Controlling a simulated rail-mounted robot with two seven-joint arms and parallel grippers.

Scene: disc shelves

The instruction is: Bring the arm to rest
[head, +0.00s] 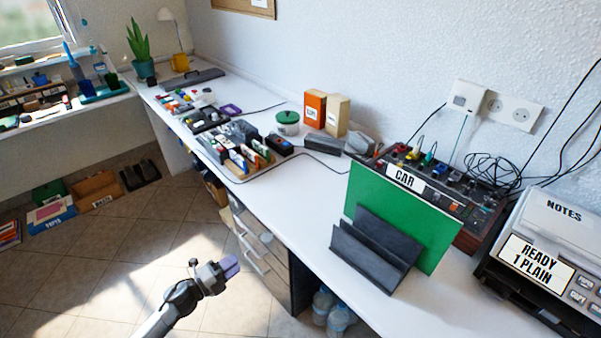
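My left gripper (230,266) is in the head view at the lower middle, at the end of my grey arm that comes in from the lower left. It is over the tiled floor, in front of the desk's drawer unit, and looks clear of the desk. Its purple tip points right and a little up. The tip is too small to show whether the fingers are open or shut, and I see no separate object in it. My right gripper is not in view.
The white desk (307,213) runs along the wall. A black holder (372,252) with a green board (437,232) stands near its front edge. A notes machine (548,255) is at right. Water bottles (338,318) stand below.

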